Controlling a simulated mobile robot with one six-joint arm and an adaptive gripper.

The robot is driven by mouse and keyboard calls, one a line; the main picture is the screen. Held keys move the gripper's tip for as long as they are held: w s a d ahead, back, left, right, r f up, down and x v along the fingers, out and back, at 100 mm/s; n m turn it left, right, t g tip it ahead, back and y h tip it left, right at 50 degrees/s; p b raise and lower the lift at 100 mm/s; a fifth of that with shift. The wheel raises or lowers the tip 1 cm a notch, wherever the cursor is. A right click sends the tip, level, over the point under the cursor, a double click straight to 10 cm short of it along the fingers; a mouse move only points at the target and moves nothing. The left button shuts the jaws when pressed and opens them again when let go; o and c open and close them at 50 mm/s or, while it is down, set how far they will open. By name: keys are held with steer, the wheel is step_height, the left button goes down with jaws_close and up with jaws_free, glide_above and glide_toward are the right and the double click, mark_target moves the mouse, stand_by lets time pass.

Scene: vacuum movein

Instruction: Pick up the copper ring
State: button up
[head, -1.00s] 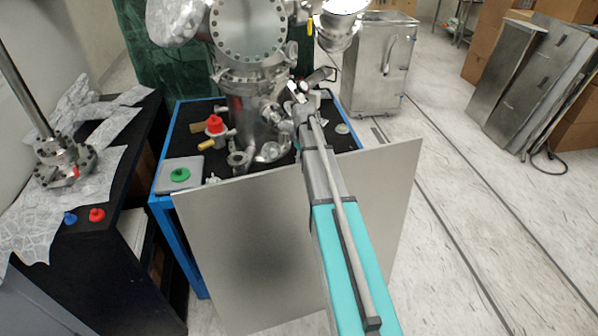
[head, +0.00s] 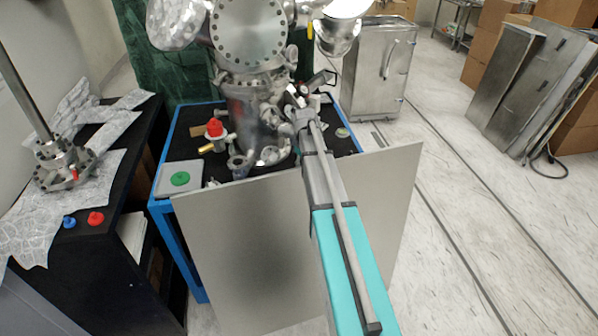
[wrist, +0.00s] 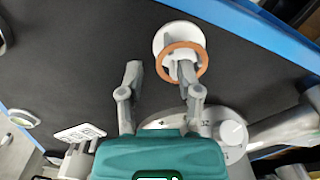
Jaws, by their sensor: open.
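The copper ring (wrist: 182,62) is a thin orange-brown band in the wrist view, just beyond my right finger. It lies over a round white piece (wrist: 166,38) on the dark tabletop. My gripper (wrist: 160,75) is open, with empty space between its two grey fingers. The right fingertip overlaps the ring's near edge in the picture; I cannot tell whether they touch. The left finger is clear of the ring. In the head view the ring cannot be made out, and my arm hides much of the gripper.
A steel vacuum chamber (head: 250,35) stands on the blue-framed table (head: 160,190), left of my arm. A red-topped valve (head: 215,128) and a grey plate with a green cap (head: 180,179) are on it. A large grey panel (head: 250,250) leans in front.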

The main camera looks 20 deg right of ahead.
steer(key=shift+f, duration=0.1)
steer(key=shift+c, duration=0.3)
jaws_close()
steer(key=shift+r, duration=0.2)
step_height(320, 180, up, 3)
steer(key=p, duration=0.3)
steer(key=s+a+r+p, duration=0.4)
steer(key=s+r+p, duration=0.6)
steer(key=s, duration=0.3)
steer(key=shift+s, duration=0.25)
steer(key=shift+w, duration=0.15)
